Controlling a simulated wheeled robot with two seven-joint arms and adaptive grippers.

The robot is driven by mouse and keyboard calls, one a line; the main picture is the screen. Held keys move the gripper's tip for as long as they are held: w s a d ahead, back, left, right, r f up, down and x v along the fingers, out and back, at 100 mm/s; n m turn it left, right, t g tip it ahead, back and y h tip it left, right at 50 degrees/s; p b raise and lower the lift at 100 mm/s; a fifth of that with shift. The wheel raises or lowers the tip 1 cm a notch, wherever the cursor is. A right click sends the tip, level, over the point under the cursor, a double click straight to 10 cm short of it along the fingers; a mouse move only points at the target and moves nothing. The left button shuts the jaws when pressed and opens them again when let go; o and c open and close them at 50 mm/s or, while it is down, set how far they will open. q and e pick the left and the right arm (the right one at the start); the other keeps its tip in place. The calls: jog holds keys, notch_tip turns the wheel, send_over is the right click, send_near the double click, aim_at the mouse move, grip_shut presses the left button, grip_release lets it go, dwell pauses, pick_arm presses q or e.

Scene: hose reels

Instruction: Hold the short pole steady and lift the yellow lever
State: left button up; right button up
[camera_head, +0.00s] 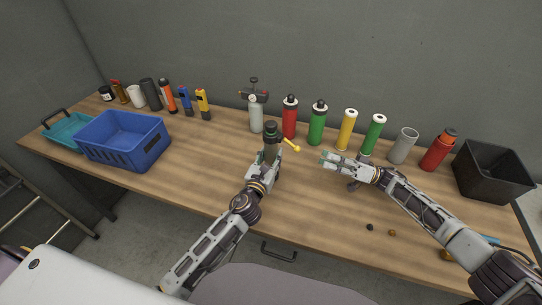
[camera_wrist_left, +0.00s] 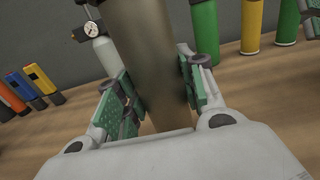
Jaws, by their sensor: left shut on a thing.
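The short pole (camera_head: 271,138) stands upright on the table with a dark top. Its brownish shaft (camera_wrist_left: 147,55) fills the middle of the left wrist view. The yellow lever (camera_head: 291,145) sticks out from the pole's upper right side and slopes down to the right. My left gripper (camera_head: 270,158) is shut on the pole, with green pads on either side of the shaft. My right gripper (camera_head: 327,158) is to the right of the lever's tip, apart from it, pointing left. Its fingertips are small in the head view and their gap is unclear.
Behind stand a grey gauge cylinder (camera_head: 256,116), a red bottle (camera_head: 289,118), a green bottle (camera_head: 317,124) and yellow (camera_head: 346,130) and green tubes. A blue crate (camera_head: 124,142) is at left, a black bin (camera_head: 491,172) at right. Small balls lie near the front edge.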

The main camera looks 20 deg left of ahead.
jog(key=c, duration=0.7)
jog(key=shift+a, duration=0.15)
grip_shut()
jog(key=s+a+r+n+t+h, duration=0.1)
jog(key=s+a+n+t+h, duration=0.25)
jog(key=a+n+t, duration=0.35)
jog(key=s+d+r+n+t+h, duration=0.2)
jog(key=s+r+n+t+h, duration=0.1)
jog(key=s+n+t+h, duration=0.3)
jog(key=shift+s+r+n, duration=0.4)
jog(key=shift+s+n, duration=0.7)
jog(key=shift+n, duration=1)
